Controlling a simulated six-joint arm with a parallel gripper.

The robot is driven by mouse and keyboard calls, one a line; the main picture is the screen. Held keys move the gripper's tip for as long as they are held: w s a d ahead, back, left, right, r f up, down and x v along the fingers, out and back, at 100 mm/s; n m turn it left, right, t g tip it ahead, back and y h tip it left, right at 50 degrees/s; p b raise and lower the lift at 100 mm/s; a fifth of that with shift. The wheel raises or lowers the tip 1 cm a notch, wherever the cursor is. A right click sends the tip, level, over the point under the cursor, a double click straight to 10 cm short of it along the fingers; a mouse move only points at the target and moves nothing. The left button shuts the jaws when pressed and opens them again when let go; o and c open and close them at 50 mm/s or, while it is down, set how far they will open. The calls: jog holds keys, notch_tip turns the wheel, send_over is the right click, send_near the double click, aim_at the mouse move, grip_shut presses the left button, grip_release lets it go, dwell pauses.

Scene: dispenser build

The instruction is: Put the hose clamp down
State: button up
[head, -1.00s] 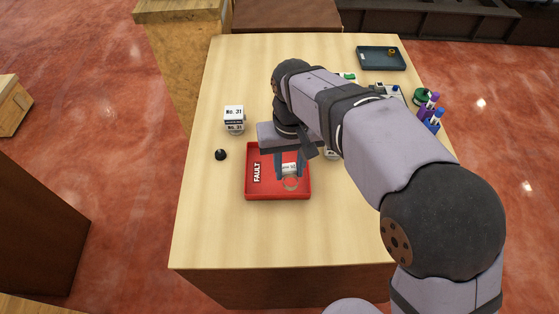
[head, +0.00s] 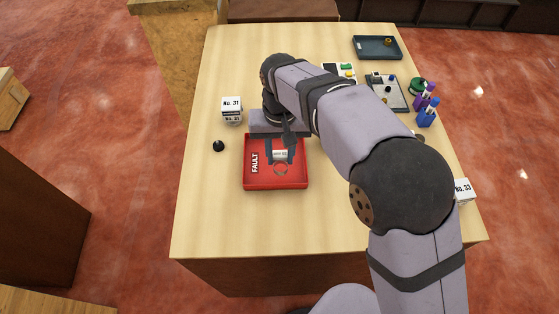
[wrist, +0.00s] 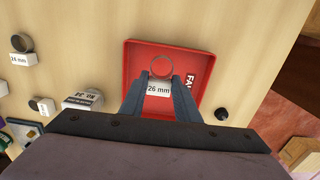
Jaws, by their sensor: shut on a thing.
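The hose clamp is a thin metal ring (wrist: 162,66) with a white tag marked 26 mm (wrist: 158,89); its tag also shows in the head view (head: 281,155). My gripper (wrist: 159,77) is shut on the clamp at the tag, one finger on each side. In the head view my gripper (head: 282,150) reaches over the red tray (head: 276,186) marked FAULT. The clamp is within the tray's outline in both views. I cannot tell whether it touches the tray floor.
A No. 31 box (head: 231,106) and a small black knob (head: 218,146) stand left of the tray. A dark tray (head: 358,54) lies at the back right. Purple and blue bottles (head: 427,112) stand at the right edge, with a No. 33 box (head: 463,189) nearer. The table front is clear.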

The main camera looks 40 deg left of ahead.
aim_at(280, 166)
jog(key=shift+f+p, duration=0.75)
jog(key=shift+f, duration=1.85)
jog(key=shift+f, duration=0.15)
jog(key=o, duration=1)
jog(key=shift+o, duration=0.2)
